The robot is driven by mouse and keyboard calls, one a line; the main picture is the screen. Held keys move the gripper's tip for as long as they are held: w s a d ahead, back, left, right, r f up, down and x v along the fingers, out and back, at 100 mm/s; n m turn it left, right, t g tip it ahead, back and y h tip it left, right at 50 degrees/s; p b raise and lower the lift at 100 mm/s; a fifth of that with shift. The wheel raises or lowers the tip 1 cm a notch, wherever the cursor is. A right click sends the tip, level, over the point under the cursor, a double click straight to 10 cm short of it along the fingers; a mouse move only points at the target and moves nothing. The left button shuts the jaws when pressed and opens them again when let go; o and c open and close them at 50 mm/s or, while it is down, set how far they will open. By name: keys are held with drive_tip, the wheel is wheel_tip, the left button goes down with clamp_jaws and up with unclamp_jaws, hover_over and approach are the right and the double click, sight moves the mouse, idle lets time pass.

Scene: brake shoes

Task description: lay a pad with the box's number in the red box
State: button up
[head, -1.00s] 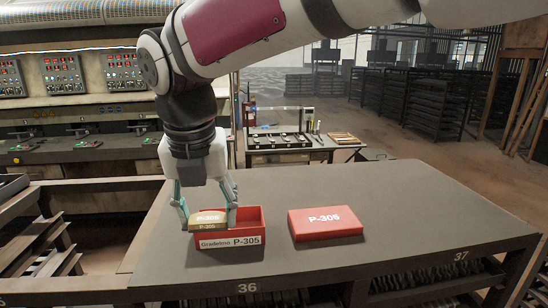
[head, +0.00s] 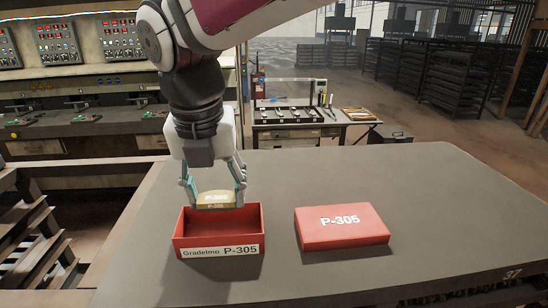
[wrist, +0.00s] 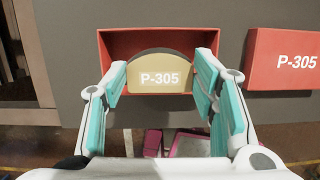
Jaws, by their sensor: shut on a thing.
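The open red box (head: 190,246) stands on the table, its front label reading "Gradelmo P-305". It also shows in the wrist view (wrist: 110,50). My gripper (head: 216,206) is shut on a tan brake pad (head: 214,197), with one finger at each end. The wrist view shows the pad (wrist: 160,86) with a clear white "P-305" and a dark curved back edge. The pad appears over the box opening, near its rear in the head view. How far it is above the floor of the box is hard to tell. The visible box floor looks empty.
A red lid (head: 342,232) marked P-305 lies on the table to the right of the box, with a gap between them. The grey table (head: 440,215) is clear to the right. A workbench (head: 290,128) and racks stand farther back.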

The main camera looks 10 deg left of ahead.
drive_tip(key=shift+f+b, duration=1.85)
drive_tip(key=shift+f, duration=1.85)
drive_tip(key=o, duration=1.3)
drive_tip(key=c, duration=0.3)
